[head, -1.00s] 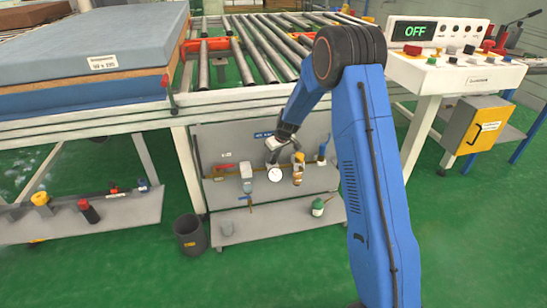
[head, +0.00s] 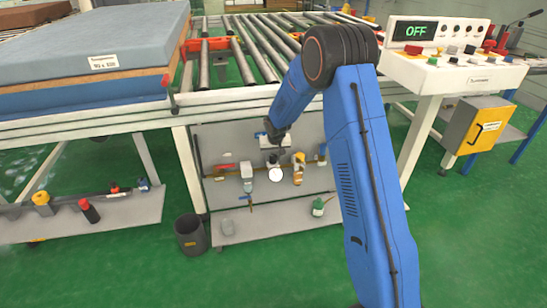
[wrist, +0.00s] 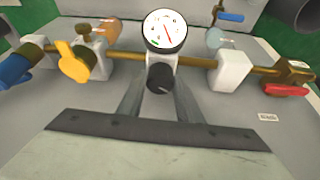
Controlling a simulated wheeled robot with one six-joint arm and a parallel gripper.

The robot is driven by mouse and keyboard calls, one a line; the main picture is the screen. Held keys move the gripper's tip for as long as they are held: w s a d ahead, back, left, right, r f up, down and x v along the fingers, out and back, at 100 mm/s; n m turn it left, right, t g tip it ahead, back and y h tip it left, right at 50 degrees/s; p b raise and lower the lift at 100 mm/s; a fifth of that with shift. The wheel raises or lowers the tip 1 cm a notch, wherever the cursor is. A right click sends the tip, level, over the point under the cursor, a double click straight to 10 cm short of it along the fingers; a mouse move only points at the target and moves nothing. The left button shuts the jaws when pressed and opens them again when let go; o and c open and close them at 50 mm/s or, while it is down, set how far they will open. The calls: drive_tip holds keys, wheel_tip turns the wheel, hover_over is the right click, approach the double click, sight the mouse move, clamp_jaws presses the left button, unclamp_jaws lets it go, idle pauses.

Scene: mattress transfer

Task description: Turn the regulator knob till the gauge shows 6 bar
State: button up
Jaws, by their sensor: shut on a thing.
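The regulator knob (wrist: 160,77) is a dark, ribbed cap on a pale block in the middle of the brass pipe. The round white gauge (wrist: 165,30) sits just beyond it in the wrist view, with a red needle; its figures are too small to read. The gauge also shows in the head view (head: 276,174), facing out from the grey panel. My gripper (wrist: 158,85) is shut on the knob, with one finger on each side of it. In the head view my gripper (head: 274,146) is at the panel just above the gauge, and the knob is hidden or too small to tell.
A yellow valve handle (wrist: 73,63) and a blue one (wrist: 14,68) lie left in the wrist view; a red lever (wrist: 286,90) lies right. The roller conveyor frame (head: 240,98) overhangs the panel.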

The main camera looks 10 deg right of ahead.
drive_tip(key=shift+a+m+g+h, duration=0.15)
drive_tip(key=shift+m+h, duration=0.3)
drive_tip(key=shift+m, duration=0.85)
drive_tip(key=shift+a+m+g+h, duration=0.15)
drive_tip(key=shift+m+h, duration=0.3)
drive_tip(key=shift+m, duration=0.85)
drive_tip(key=shift+d+m, duration=0.1)
drive_tip(key=shift+m, duration=0.2)
drive_tip(key=o, duration=1)
drive_tip(key=shift+o, duration=0.2)
drive_tip(key=v, duration=1.7)
drive_tip(key=shift+a+r, duration=0.2)
drive_tip(key=shift+w, duration=0.1)
